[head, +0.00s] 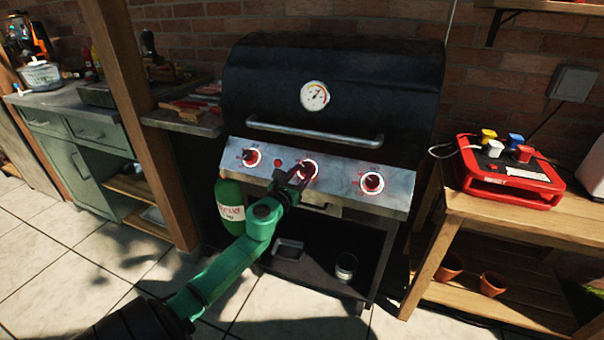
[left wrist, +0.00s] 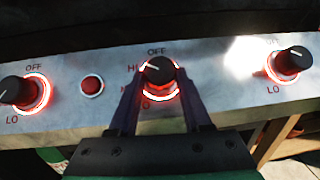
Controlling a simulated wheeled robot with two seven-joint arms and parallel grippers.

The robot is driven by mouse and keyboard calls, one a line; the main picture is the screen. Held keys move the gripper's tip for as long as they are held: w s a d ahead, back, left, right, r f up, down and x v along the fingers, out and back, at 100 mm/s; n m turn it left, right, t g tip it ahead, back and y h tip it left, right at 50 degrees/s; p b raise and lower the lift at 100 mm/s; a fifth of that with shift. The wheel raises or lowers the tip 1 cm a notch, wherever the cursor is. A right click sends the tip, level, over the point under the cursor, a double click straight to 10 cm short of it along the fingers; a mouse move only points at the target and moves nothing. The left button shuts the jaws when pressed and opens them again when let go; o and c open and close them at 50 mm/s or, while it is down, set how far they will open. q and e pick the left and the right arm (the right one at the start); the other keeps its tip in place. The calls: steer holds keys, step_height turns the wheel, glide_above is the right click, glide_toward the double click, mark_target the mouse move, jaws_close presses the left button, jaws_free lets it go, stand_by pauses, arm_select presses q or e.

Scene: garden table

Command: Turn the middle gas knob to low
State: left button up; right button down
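The middle gas knob (left wrist: 159,71) is black with a white pointer line and a glowing red ring. In the left wrist view its line points up and left, toward the HI mark; OFF is above and LO below. It also shows in the head view (head: 309,168), partly covered by my gripper. My left gripper (left wrist: 159,84) has its two fingers apart, one on each side of the middle knob; in the head view it is at the panel (head: 292,180). Small gaps seem to show beside the knob; contact is unclear. My right gripper is out of view.
The left knob (head: 251,158) and right knob (head: 372,183) flank it, with a small red button (left wrist: 91,86) between left and middle knobs. The grill handle (head: 315,132) runs above the panel. A green gas bottle (head: 231,205) stands below left; a wooden side table (head: 470,210) stands right.

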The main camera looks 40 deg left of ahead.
arm_select(q)
jaws_close()
steer(key=n+y, duration=0.1)
steer(key=n+y+p, duration=0.1)
steer(key=n, duration=0.1)
steer(key=n+g+y+p, duration=0.1)
steer(key=shift+w+d+r+n, duration=0.1)
steer(key=shift+d+r+n, duration=0.05)
steer(key=shift+d+n, duration=0.15)
steer(key=n+g+y, duration=0.1)
steer(key=n+y+p, duration=0.1)
steer(key=n, duration=0.1)
steer(key=n+g+y+p, duration=0.1)
steer(key=n, duration=0.1)
steer(key=shift+w+d+g, duration=0.15)
steer(key=shift+d+g, duration=0.1)
steer(key=shift+g, duration=0.05)
steer(key=n+g, duration=0.1)
steer(key=n, duration=0.1)
steer(key=n+g+y+p, duration=0.1)
steer(key=n, duration=0.1)
steer(key=n+g+y, duration=0.1)
steer(key=g, duration=0.1)
steer(key=shift+w+d+r+n, duration=0.15)
steer(key=shift+w+d+n, duration=0.1)
steer(key=shift+n, duration=0.15)
steer(key=shift+w+r+n+g+p, duration=0.15)
steer(key=shift+n+g+p, duration=0.6)
steer(key=shift+n+g, duration=1.1)
steer(key=shift+n, duration=0.35)
